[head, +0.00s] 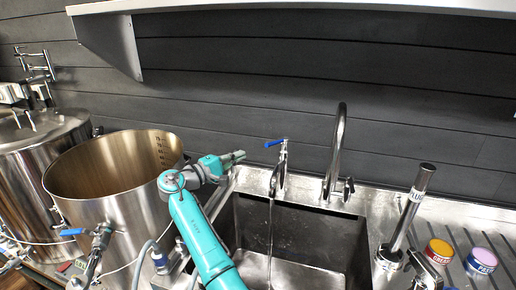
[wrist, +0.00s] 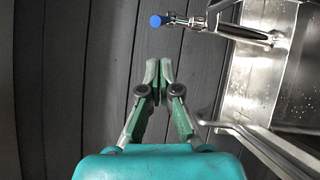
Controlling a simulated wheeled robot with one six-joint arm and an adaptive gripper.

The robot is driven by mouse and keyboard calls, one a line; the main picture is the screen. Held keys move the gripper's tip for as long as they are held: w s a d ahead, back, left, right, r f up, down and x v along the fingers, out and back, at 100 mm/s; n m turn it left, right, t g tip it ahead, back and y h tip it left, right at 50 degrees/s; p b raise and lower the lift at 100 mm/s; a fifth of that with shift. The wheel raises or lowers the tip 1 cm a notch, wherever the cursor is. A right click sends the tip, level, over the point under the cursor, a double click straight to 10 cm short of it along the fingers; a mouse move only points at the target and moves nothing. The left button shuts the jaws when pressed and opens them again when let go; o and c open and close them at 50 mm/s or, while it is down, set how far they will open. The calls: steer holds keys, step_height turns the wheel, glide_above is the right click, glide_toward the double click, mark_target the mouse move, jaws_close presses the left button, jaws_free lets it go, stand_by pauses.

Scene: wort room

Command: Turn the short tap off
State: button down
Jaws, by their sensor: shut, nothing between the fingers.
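The short tap (head: 281,172) stands at the back edge of the sink, with a blue-ended lever (head: 275,143) pointing left at its top. A thin stream of water (head: 270,225) runs from its spout into the basin. In the wrist view the lever's blue end (wrist: 157,20) shows near the top, with the tap body (wrist: 192,22) to its right. My gripper (head: 242,156) is left of the short tap, apart from it, at about lever height. In the wrist view my gripper (wrist: 159,66) is shut and empty, with its fingertips below the blue end in the picture.
A taller curved tap (head: 340,135) stands right of the short tap. A large open steel pot (head: 115,215) is on the left, close to my arm. A shelf (head: 300,5) hangs above; the sink (head: 300,225) lies below.

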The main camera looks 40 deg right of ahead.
glide_toward(277, 143)
steer(key=w+d, duration=0.1)
steer(key=d, duration=0.1)
steer(key=w+d, duration=0.1)
steer(key=d, duration=0.1)
steer(key=shift+w+r, duration=0.25)
steer(key=shift+s, duration=0.1)
